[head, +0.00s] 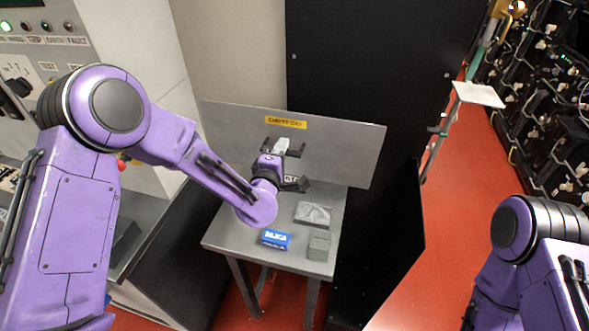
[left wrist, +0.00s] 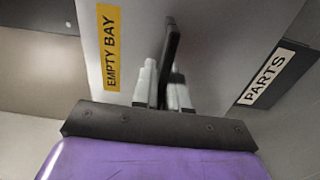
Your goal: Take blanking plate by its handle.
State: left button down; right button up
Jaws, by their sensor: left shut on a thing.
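The blanking plate (head: 345,150) is a wide grey panel with a yellow "EMPTY BAY" label (left wrist: 109,50), upright at the back of a small grey table. Its black handle (left wrist: 171,42) stands out from the face in the left wrist view. My left gripper (head: 283,148) is at the middle of the plate, below the label. Its pale fingers (left wrist: 163,88) are shut on the handle, one on each side. The hand hides part of the plate's lower middle. I cannot tell whether the plate's lower edge touches the table. My right gripper is out of view.
The grey table (head: 225,235) holds a blue box (head: 276,239), a grey packet (head: 313,214) and a grey block (head: 319,245). A "PARTS" sign (left wrist: 265,77) is beside the plate. A black panel (head: 345,60) stands behind. Red floor (head: 455,220) is open at right, before battery racks (head: 545,110).

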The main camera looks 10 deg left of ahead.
pick_arm(q)
jog(key=s+b, duration=0.2)
jog(key=s, duration=1)
jog(key=shift+s+a+r, duration=0.15)
jog(key=shift+s+a, duration=0.1)
jog(key=shift+s, duration=0.15)
dwell(0.9)
